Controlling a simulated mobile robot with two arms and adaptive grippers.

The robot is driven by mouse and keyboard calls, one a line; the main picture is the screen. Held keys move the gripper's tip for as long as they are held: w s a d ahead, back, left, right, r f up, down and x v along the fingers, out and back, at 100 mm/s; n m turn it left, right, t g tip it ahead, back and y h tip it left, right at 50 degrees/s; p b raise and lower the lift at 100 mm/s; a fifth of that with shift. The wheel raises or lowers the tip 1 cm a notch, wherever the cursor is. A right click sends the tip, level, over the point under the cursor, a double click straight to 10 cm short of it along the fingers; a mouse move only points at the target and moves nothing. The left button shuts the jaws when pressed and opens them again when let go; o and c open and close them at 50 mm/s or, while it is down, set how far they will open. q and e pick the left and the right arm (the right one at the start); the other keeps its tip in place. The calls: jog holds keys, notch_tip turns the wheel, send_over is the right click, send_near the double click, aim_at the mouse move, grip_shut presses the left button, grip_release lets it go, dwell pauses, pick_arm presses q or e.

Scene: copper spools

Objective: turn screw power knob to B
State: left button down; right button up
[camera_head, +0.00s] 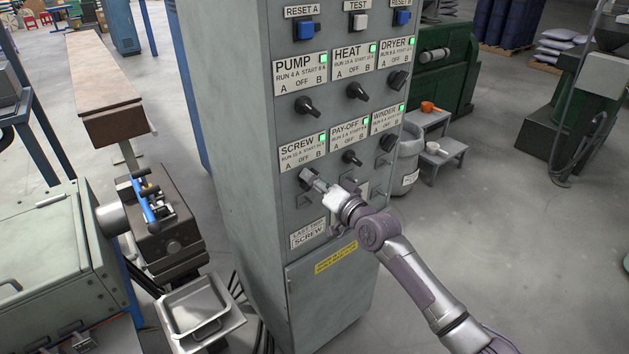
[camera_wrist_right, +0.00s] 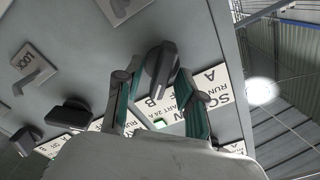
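The screw power knob (camera_wrist_right: 162,72) is a dark bar-shaped knob on the grey panel, beside the white SCREW label (camera_wrist_right: 215,82) in the right wrist view. In the head view the SCREW label (camera_head: 302,151) is clear, but the knob is largely hidden by my right gripper (camera_head: 312,181). In the wrist view my right gripper (camera_wrist_right: 162,95) has its two teal-padded fingers on either side of the knob, the tips very close to it. Whether both pads touch it is unclear. I cannot tell the knob's exact setting. My left gripper is not in view.
Neighbouring knobs sit close: PUMP (camera_head: 306,106), HEAT (camera_head: 357,91), DRYER (camera_head: 397,80), PAY-OFF (camera_head: 352,157) and WINDER (camera_head: 388,142). Green lights show on the labels. A metal tray (camera_head: 237,318) stands at lower left. Floor right of the cabinet is mostly clear.

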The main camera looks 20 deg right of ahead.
jog(key=v, duration=1.2)
dwell(0.4)
